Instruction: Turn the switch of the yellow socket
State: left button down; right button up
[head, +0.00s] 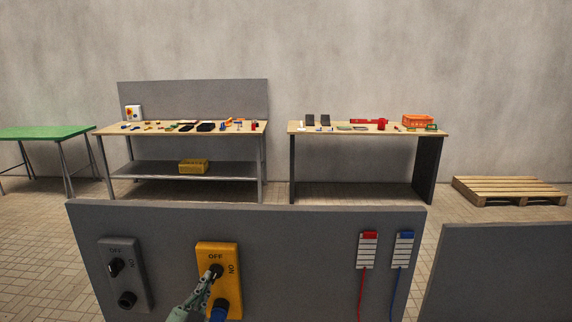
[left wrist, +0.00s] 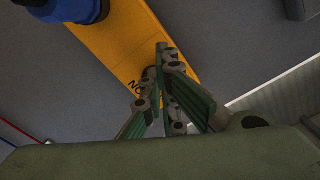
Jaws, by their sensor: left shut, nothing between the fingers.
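The yellow socket (head: 231,260) is mounted on a grey panel and has a black rotary switch with "OFF" above it and "ON" to its right. A blue plug (head: 219,312) sits in its lower part; the plug also shows in the left wrist view (left wrist: 68,8). My left gripper (head: 213,276) is shut and empty, its fingertips at the switch. In the left wrist view the fingers (left wrist: 163,50) lie over the yellow socket (left wrist: 135,40) and hide most of the switch, so its setting and any contact cannot be told. My right gripper is not in view.
A grey socket (head: 138,285) with its own switch is left on the same panel (head: 300,240). Red (head: 367,250) and blue (head: 403,250) labelled tags with cables hang on the right. Two workbenches, a green table (head: 45,132) and a pallet (head: 510,190) stand behind.

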pick_arm(q)
jog(key=shift+w+a+r, duration=0.15)
jog(key=shift+a+r, duration=0.1)
jog(key=s, duration=0.3)
jog(key=s+f+p, duration=0.1)
jog(key=s, duration=0.1)
jog(key=shift+s+a+f, duration=0.1)
jog(key=shift+s+a, duration=0.2)
dwell(0.4)
jog(key=shift+w, duration=0.1)
